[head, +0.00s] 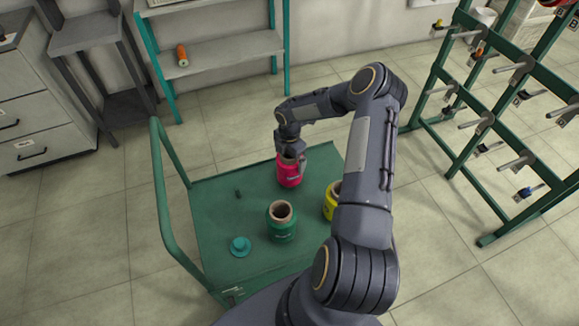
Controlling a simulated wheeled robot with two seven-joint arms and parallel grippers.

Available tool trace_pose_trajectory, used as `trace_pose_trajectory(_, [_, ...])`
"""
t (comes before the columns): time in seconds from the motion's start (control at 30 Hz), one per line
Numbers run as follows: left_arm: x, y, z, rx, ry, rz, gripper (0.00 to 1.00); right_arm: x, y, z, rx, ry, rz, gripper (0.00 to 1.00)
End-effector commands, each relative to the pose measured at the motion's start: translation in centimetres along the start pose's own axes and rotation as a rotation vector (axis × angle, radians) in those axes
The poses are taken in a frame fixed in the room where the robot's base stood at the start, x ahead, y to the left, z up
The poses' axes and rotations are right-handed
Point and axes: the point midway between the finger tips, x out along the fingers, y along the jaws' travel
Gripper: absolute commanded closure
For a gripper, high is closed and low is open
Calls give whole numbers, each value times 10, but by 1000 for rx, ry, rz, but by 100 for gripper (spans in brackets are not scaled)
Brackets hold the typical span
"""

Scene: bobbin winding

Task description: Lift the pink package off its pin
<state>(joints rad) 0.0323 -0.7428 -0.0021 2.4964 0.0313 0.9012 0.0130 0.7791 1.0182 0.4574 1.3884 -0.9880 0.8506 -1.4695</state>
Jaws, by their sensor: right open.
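The pink package (289,174) stands upright on the green cart (215,205), toward its back. My right gripper (291,157) is at the top of the pink package, pointing down, its fingers open at the package's upper end. The right arm comes in from the lower right and bends over the cart. Any pin under the package is hidden. My left gripper is not in view.
A green package (282,228) and a yellow package (332,202), partly behind my arm, stand on the cart. A small teal disc-like piece (240,246) lies at front left. A green rack with pegs (485,120) stands at right, and a shelf (220,55) at the back.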

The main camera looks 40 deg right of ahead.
Motion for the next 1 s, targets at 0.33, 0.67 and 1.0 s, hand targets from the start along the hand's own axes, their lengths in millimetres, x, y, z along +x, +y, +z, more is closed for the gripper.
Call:
trace_pose_trajectory(0.33, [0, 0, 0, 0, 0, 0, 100, 0, 0, 0, 0, 0, -1, 33])
trace_pose_trajectory(0.67, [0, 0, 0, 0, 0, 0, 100, -1, 0, 0, -1, 0, 0, 62])
trace_pose_trajectory(1.0, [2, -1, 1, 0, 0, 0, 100, -13, 1, 0, -2, -2, 2, 62])
